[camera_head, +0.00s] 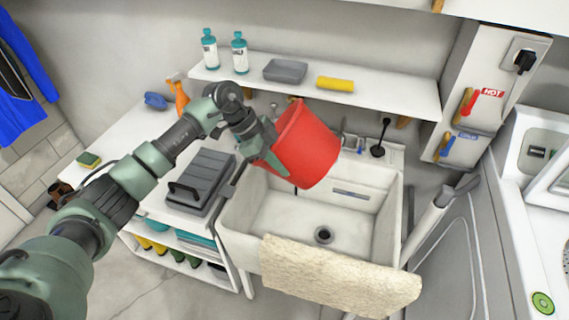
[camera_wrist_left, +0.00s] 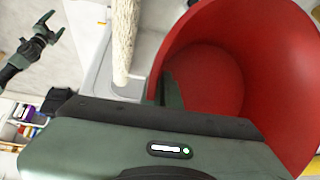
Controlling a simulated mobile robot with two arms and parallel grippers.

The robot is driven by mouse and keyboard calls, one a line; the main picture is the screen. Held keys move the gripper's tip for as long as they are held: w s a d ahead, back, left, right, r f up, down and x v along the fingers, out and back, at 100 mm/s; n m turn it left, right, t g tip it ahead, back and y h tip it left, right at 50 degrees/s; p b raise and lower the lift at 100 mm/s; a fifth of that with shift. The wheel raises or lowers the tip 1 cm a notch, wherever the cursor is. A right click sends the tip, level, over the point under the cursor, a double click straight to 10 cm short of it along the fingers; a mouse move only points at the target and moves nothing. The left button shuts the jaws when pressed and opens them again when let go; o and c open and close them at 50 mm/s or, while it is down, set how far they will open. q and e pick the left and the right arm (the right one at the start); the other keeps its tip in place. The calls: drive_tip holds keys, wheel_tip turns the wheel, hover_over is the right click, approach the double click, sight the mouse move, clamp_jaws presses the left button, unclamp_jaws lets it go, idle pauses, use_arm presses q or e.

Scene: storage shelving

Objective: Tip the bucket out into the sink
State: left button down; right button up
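The red bucket (camera_head: 312,145) is held in the air over the back left of the white sink (camera_head: 270,213), tilted well over. My left gripper (camera_head: 280,158) is shut on its wall near the rim. In the left wrist view I look into the bucket (camera_wrist_left: 245,60); one finger reaches inside, and the visible inside is plain red with no contents showing. The sink's drain (camera_head: 323,235) is uncovered, and no water shows in the basin. My right gripper (camera_wrist_left: 38,40) appears only in the left wrist view, open and empty, away from the bucket.
A beige towel (camera_head: 345,283) hangs over the sink's front edge. A grey case (camera_head: 203,180) lies on the counter left of the sink. A shelf (camera_head: 360,92) with bottles and a yellow roll is above. Hot and cold levers (camera_head: 468,105) are at right.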

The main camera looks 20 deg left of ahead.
use_arm(q)
drive_tip(key=y, duration=0.1)
drive_tip(key=r+y+p, duration=0.1)
drive_tip(key=y, duration=0.1)
drive_tip(key=a+r+y+p, duration=0.1)
drive_tip(key=shift+y, duration=0.3)
drive_tip(key=shift+a+r+y+p, duration=0.15)
drive_tip(key=shift+y+p, duration=0.25)
drive_tip(key=shift+p, duration=0.25)
drive_tip(key=shift+a+r+y+p, duration=0.5)
drive_tip(key=shift+a+y+p, duration=0.15)
drive_tip(key=shift+y, duration=0.45)
drive_tip(key=y, duration=0.1)
drive_tip(key=a+y, duration=0.1)
drive_tip(key=shift+r+m+y, duration=0.3)
drive_tip(key=shift+r+y, duration=0.1)
drive_tip(key=shift+a+r+y, duration=0.2)
drive_tip(key=shift+a+y, duration=0.1)
drive_tip(key=shift+y, duration=0.1)
use_arm(e)
drive_tip(key=r, duration=0.3)
drive_tip(key=s+r, duration=0.1)
drive_tip(key=r, duration=0.1)
drive_tip(key=shift+d+r, duration=0.1)
drive_tip(key=shift+w, duration=0.1)
